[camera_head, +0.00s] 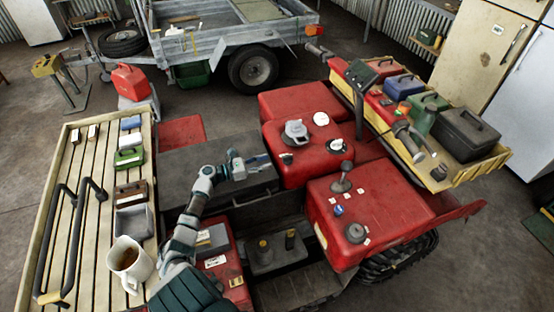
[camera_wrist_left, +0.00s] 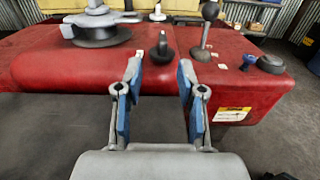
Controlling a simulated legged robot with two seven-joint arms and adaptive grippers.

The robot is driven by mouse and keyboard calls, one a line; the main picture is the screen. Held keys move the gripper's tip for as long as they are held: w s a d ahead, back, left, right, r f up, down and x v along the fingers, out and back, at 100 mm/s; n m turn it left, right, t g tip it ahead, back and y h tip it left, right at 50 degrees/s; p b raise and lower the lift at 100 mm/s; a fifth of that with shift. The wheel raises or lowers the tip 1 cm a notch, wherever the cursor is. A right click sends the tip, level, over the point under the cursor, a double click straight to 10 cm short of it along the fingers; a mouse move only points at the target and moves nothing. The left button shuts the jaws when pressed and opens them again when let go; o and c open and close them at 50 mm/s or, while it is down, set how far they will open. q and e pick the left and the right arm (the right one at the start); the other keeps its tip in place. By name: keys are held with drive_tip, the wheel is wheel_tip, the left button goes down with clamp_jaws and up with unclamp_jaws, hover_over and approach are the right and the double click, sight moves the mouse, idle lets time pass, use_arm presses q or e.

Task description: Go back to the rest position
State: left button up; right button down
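My left arm comes in from the bottom of the head view, and its left gripper (camera_head: 262,163) is over the dark grey box top (camera_head: 195,160), near the red tank (camera_head: 308,145). In the left wrist view the left gripper (camera_wrist_left: 162,72) has its two blue-padded fingers apart with nothing between them. The red body, with a black knob (camera_wrist_left: 162,50) and a lever (camera_wrist_left: 204,32), lies beyond the fingertips. My right gripper does not show in either view.
A slatted rack (camera_head: 65,195) with a white mug (camera_head: 128,258) and several small boxes is at left. A yellow tray (camera_head: 470,172) holding cans and a dark case (camera_head: 466,133) is at right. A trailer (camera_head: 215,45) stands behind.

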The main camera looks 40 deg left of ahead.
use_arm(q)
drive_tip(key=shift+v, duration=1.2)
